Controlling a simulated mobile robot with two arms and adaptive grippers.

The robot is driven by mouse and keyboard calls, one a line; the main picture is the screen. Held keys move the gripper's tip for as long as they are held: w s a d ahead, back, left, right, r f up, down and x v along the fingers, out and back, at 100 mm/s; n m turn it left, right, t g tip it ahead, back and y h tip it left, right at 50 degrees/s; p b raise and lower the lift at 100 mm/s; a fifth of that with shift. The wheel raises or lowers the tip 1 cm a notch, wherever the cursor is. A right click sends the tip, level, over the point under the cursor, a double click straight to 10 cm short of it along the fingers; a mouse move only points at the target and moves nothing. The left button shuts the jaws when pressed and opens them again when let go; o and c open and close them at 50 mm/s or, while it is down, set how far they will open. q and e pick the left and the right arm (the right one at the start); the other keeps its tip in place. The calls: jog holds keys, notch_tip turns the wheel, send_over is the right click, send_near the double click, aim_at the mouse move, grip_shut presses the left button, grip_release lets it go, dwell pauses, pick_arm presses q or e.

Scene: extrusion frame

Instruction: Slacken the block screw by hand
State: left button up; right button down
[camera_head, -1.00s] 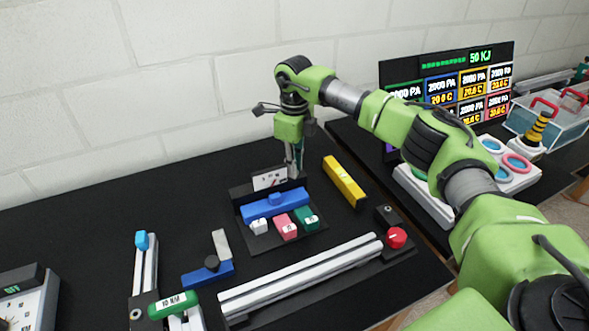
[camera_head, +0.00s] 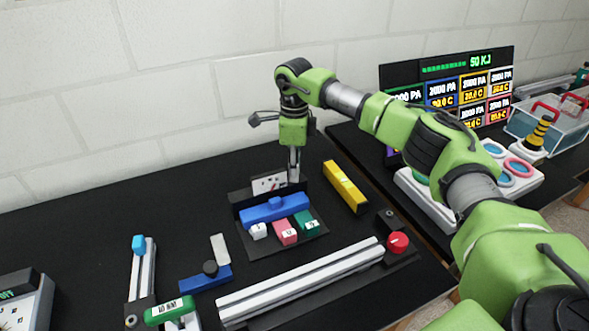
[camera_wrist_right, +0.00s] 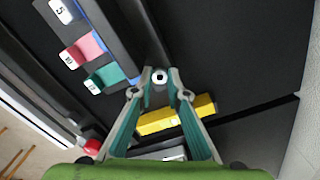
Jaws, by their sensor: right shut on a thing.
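My right gripper (camera_head: 293,178) points down at the back edge of the black tray (camera_head: 286,246), by a small white sign (camera_head: 268,183). In the right wrist view its fingertips (camera_wrist_right: 160,80) close on a small round piece with a white ring and dark centre (camera_wrist_right: 159,77). I cannot tell for sure that this is the block screw. The tray holds a long blue bar (camera_head: 273,208) and white (camera_head: 258,231), pink (camera_head: 286,232) and green (camera_head: 306,220) numbered pieces. My left gripper is not in view.
A yellow bar (camera_head: 345,187) lies right of the tray. A pale rail (camera_head: 300,281) with a red knob (camera_head: 398,242) runs in front. A green-handled tool labelled in N/M (camera_head: 170,310) is at the front left. The back left of the table is clear.

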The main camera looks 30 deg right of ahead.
jog(key=c, duration=2)
grip_release()
jog(key=shift+o, duration=0.2)
notch_tip(320, 180, up, 12)
